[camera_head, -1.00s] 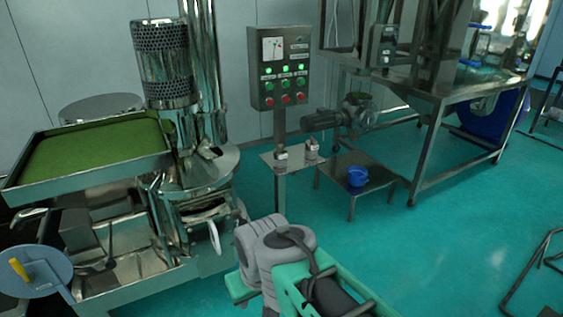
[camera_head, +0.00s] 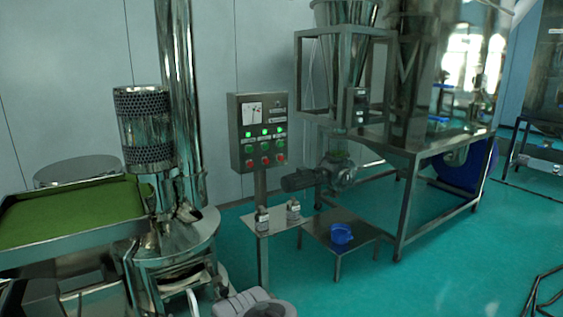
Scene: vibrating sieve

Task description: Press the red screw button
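The grey control panel (camera_head: 258,128) stands on a post near the wall, slightly left of centre. It has a dial at the top, a row of lit green lights, and green buttons above a bottom row of red buttons. The three red buttons are the left one (camera_head: 250,163), the middle one (camera_head: 266,160) and the right one (camera_head: 281,158). Their labels are too small to read, so I cannot tell which is the screw button. Part of my grey arm shows at the bottom edge, below the panel and apart from it. My gripper is not in view.
The sieve machine with its green-filled tray (camera_head: 70,240) stands at left. A low plate with two small weights (camera_head: 263,219) surrounds the panel post. A small table (camera_head: 338,259) with a blue bowl (camera_head: 341,234) and a steel frame stand right. Floor at lower right is mostly clear.

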